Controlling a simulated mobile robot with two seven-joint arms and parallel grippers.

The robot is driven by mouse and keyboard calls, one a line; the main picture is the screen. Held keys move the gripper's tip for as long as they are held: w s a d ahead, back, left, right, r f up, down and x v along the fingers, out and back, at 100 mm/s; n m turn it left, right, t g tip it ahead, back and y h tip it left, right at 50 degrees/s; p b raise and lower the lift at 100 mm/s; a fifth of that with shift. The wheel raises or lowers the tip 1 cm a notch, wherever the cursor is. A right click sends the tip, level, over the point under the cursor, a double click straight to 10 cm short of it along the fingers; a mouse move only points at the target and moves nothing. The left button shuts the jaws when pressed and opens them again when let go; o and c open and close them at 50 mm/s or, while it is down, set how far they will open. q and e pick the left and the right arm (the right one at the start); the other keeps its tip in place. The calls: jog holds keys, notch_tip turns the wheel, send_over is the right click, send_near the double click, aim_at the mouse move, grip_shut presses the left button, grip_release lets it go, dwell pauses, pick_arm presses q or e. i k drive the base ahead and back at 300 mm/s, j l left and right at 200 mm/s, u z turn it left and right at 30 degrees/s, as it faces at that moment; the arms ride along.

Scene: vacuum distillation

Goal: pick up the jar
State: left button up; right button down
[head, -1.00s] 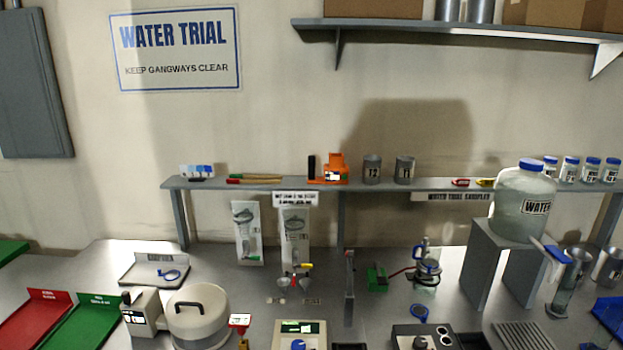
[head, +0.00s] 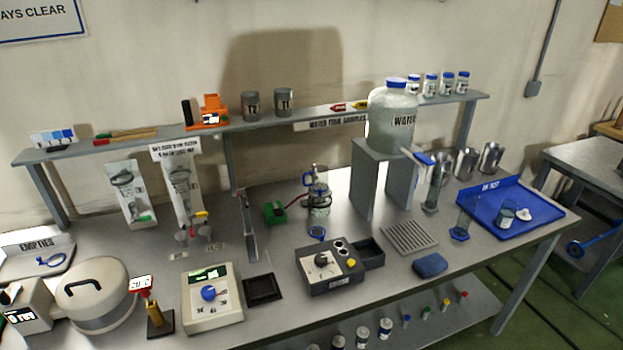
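Several small clear jars with blue lids and white labels stand upright in a row at the right of the back shelf; one is this jar (head: 446,83). A large clear container (head: 391,117) marked WATER, with a blue cap, stands on a grey stand in front of them. A small jar (head: 506,217) sits in the blue tray (head: 545,205) at the right, beside a white piece. Several small bottles (head: 386,328) stand on the lower shelf. I cannot tell which jar is meant. Neither of my grippers is in view.
Steel cups (head: 467,164) and a tall glass cylinder (head: 438,183) stand right of the grey stand (head: 380,182). A control box (head: 331,266), a hotplate-like box (head: 212,297) and a blue sponge (head: 430,264) lie along the front. Green floor shows at the right.

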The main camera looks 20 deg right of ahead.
aim_at(508, 209)
jog(key=z, duration=1.95)
